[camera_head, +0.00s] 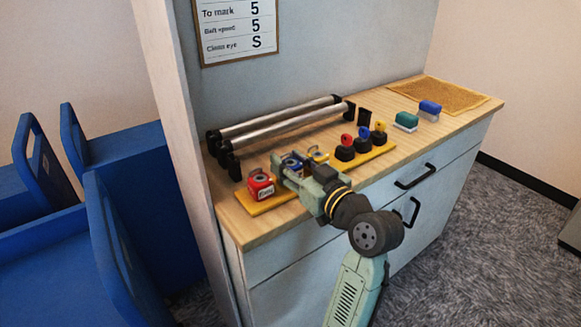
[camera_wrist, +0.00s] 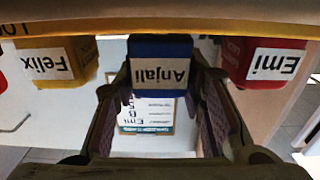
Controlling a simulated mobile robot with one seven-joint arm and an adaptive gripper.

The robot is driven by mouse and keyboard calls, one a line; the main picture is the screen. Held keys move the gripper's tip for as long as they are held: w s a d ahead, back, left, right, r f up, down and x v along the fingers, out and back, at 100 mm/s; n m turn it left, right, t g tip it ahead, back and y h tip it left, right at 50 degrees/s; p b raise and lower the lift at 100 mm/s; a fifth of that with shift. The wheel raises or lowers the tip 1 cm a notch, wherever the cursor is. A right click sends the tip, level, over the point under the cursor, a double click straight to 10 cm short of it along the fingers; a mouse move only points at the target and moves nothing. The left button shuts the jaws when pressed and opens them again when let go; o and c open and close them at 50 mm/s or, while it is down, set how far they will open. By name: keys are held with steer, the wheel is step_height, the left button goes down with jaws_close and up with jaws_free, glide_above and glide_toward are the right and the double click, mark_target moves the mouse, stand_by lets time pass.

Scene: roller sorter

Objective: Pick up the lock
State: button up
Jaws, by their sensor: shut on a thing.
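A blue lock (camera_wrist: 161,72) labelled Anjali sits between my gripper's fingers in the wrist view, which shows labels upside down. My gripper (camera_head: 291,172) is shut on this blue lock (camera_head: 291,163), mostly hidden by the gripper in the head view. A red lock (camera_head: 261,184) labelled Emi stands to its left in the head view, and a yellow lock (camera_head: 318,155) labelled Felix to its right. The red lock (camera_wrist: 273,62) and yellow lock (camera_wrist: 56,62) flank it in the wrist view. I cannot tell whether the blue lock is clear of the yellow board (camera_head: 275,203).
Metal rollers (camera_head: 280,120) lie behind the locks. Drawer handles (camera_head: 415,177) stick out in front. Blue bins (camera_head: 125,165) stand left.

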step_height(320, 180, up, 14)
steer(key=p, duration=0.3)
stand_by(0.7)
steer(key=shift+f, duration=0.15)
